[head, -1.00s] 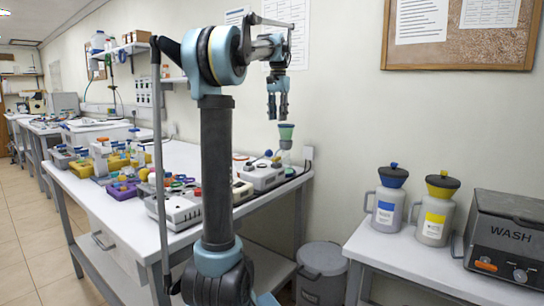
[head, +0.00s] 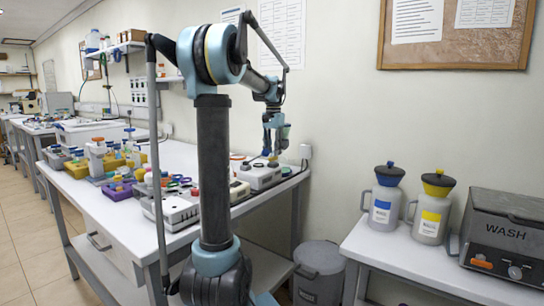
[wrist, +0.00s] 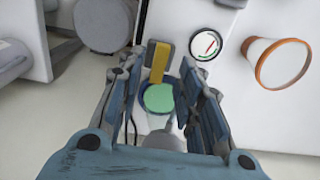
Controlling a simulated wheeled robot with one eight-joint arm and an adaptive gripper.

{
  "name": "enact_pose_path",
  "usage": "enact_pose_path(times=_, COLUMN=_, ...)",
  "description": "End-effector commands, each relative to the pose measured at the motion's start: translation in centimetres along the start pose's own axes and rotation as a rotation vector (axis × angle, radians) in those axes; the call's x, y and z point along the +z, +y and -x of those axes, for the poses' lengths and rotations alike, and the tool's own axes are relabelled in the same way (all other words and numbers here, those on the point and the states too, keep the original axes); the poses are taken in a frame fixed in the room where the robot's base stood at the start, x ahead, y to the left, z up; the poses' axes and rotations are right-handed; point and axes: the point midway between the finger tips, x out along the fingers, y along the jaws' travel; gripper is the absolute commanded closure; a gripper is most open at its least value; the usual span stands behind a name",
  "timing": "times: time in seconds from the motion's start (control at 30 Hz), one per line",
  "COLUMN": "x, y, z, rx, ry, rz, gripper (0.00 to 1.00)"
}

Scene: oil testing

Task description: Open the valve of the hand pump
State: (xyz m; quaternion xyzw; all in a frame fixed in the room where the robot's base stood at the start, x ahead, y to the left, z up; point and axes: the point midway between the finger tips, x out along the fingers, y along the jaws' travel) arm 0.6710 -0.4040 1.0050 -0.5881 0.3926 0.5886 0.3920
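A white device with a round gauge (wrist: 205,45), likely the hand pump (head: 262,176), stands at the right end of the long table. In the wrist view a yellow lever-like part (wrist: 160,62) with a dark end lies beside the gauge. My gripper (head: 274,150) points down over the device. In the wrist view my gripper (wrist: 160,105) is open, its two fingers on either side of a round green top (wrist: 158,98). Small gaps seem to show beside it. I cannot tell which part is the valve.
A white funnel-like piece with an orange rim (wrist: 282,64) is right of the gauge. Other instruments (head: 170,210) crowd the table (head: 180,152) to the left. Two jugs (head: 384,198) and a WASH box (head: 505,235) stand on the right-hand bench.

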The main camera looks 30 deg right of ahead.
Motion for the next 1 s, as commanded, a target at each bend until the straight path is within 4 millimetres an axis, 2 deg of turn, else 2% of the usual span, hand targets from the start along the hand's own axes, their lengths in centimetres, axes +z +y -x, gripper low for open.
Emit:
enact_pose_path(times=0.2, x=0.0, y=0.0, z=-2.0, rx=0.000, ry=0.000, rz=0.000, gripper=0.67)
enact_pose_path(times=0.57, x=0.0, y=0.0, z=-2.4, rx=0.000, ry=0.000, rz=0.000, gripper=0.67)
enact_pose_path(times=0.7, x=-0.1, y=0.0, z=-2.4, rx=0.000, ry=0.000, rz=-0.001, gripper=0.98)
enact_pose_path(times=1.0, x=-0.2, y=0.1, z=-2.3, rx=-0.001, ry=0.000, rz=0.005, gripper=1.00)
